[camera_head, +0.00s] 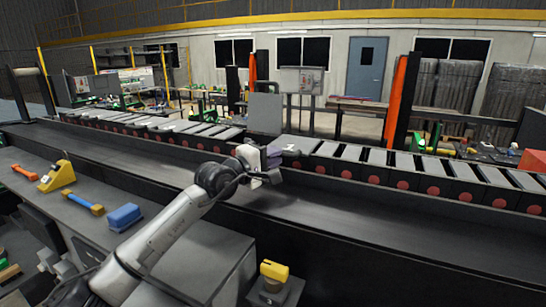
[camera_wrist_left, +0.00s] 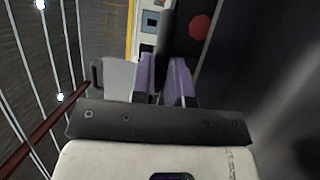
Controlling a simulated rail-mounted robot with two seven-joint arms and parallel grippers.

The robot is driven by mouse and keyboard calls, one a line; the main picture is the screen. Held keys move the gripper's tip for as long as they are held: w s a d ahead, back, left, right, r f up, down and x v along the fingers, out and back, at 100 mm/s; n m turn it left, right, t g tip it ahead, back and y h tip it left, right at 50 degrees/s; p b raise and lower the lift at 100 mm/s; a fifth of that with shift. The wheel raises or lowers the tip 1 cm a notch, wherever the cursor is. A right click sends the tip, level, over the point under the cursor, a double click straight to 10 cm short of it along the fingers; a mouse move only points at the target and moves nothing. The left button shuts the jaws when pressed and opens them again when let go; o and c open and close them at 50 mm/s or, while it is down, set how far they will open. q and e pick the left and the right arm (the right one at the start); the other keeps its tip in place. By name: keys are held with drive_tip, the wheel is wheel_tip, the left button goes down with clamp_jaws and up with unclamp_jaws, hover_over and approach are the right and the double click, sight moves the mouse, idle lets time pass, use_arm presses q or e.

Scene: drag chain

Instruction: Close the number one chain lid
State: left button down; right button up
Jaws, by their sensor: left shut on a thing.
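The chain (camera_head: 405,175) runs across the head view as a long row of dark links with grey lids and red discs. A light grey lid (camera_head: 298,144) with a small dark mark lies near the row's middle, just right of my left gripper (camera_head: 273,158). My left gripper's purple finger pads are shut on a thin dark edge, which also shows in the left wrist view (camera_wrist_left: 163,45). I take this to be a chain lid, but the fingers hide most of it. My right gripper is not in view.
A dark trough (camera_head: 350,222) runs in front of the chain and is clear. A grey bench (camera_head: 60,215) at left holds a blue block (camera_head: 124,217), a yellow wedge (camera_head: 57,176) and tools. A yellow object (camera_head: 273,270) stands at the bottom. An orange post (camera_head: 396,95) rises behind.

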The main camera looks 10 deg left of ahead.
use_arm(q)
drive_tip(key=shift+f, duration=0.4)
drive_tip(key=c, duration=1.1)
unclamp_jaws()
drive_tip(key=shift+r, duration=0.1)
drive_tip(key=shift+s+a, duration=0.1)
drive_tip(key=shift+s+a, duration=0.15)
drive_tip(key=shift+s, duration=0.05)
drive_tip(key=b+v, duration=0.2)
drive_tip(key=v, duration=1.1)
